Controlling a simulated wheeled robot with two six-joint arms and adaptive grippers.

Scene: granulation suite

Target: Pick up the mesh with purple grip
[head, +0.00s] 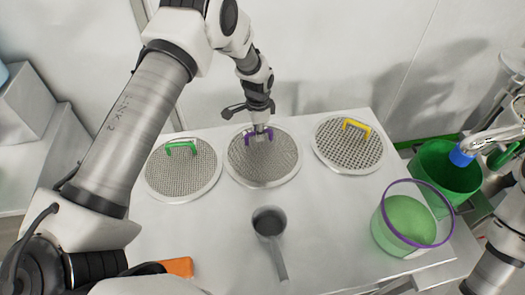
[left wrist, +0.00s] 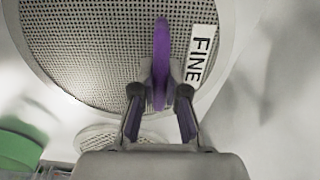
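The mesh with purple grip (head: 262,165) is a round grey sieve disc lying on the white table, in the middle of three. Its purple grip (left wrist: 161,65) stands at the far side of the disc, beside a label reading FINE. My left gripper (head: 260,127) is over this grip from behind. In the left wrist view, its fingers (left wrist: 160,92) are on both sides of the purple grip, with a gap showing on each side. Part of the grip is hidden by the gripper in the head view. My right gripper cannot be made out.
A green-grip mesh (head: 182,178) lies to the left and a yellow-grip mesh (head: 345,152) to the right. A grey scoop (head: 268,222) lies in front. A purple-rimmed container with green contents (head: 408,222) stands at the right, near a green bucket (head: 440,165). A white wall is close behind.

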